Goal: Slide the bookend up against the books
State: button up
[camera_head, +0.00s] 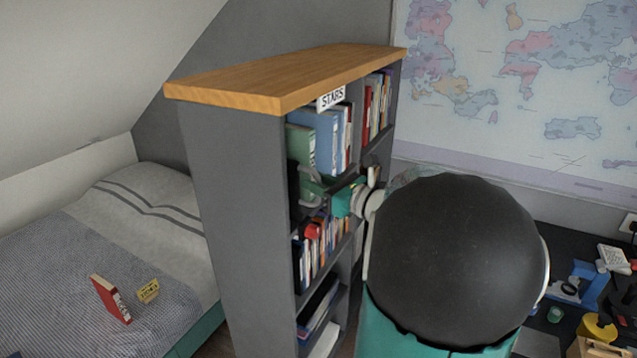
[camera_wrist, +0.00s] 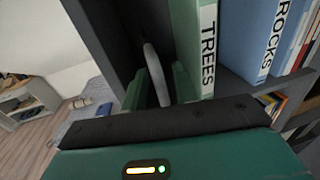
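A grey, rounded upright piece, which looks like the bookend (camera_wrist: 156,72), stands between my gripper's two green fingers in the wrist view. In the head view a grey loop (camera_head: 319,199) shows at my gripper (camera_head: 309,184), inside an upper shelf bay. My gripper (camera_wrist: 162,88) has its fingers apart around the grey piece; whether both touch it is unclear. The books stand upright to its right: a green book marked TREES (camera_wrist: 208,50) nearest, then a blue book marked ROCKS (camera_wrist: 276,45). The bookend's base is hidden behind my gripper.
The grey bookcase (camera_head: 233,200) has a wooden top (camera_head: 285,75) and a STARS label (camera_head: 331,97). Its side panel (camera_wrist: 105,45) is close on the left. More books (camera_head: 320,243) fill the bay below. A bed (camera_head: 140,240) stands left, a cluttered desk (camera_head: 560,240) right.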

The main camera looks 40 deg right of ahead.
grip_shut()
jog(key=shift+d, duration=0.1)
